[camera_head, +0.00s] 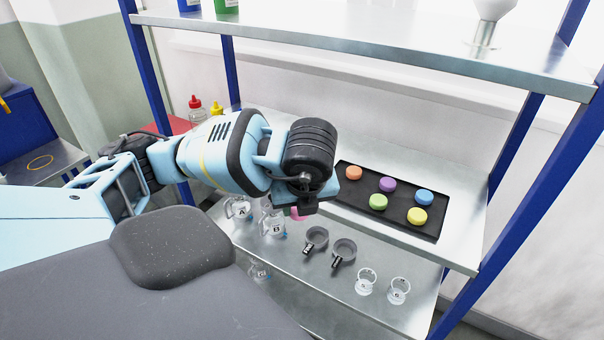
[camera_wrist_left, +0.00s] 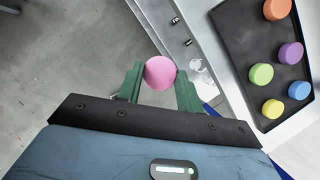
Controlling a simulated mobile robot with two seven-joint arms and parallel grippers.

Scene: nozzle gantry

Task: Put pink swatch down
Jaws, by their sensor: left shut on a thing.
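The pink swatch (camera_wrist_left: 160,73) is a round disc held between the green fingers of my left gripper (camera_wrist_left: 160,84) in the left wrist view. In the head view the pink swatch (camera_head: 298,214) shows only partly below my left gripper (camera_head: 303,208), with the rest hidden by my wrist. The black tray (camera_head: 348,201) lies on the metal shelf to the right of the gripper. The tray holds an orange, a purple, a blue, a green and a yellow swatch. My right gripper is not in view.
Jugs (camera_head: 272,222), two dark portafilter-like cups (camera_head: 343,252) and two clear cups (camera_head: 366,281) stand on the shelf in front. Blue posts (camera_head: 516,145) and an upper shelf (camera_head: 400,52) frame the space. Red and yellow bottles (camera_head: 196,108) stand at the back left.

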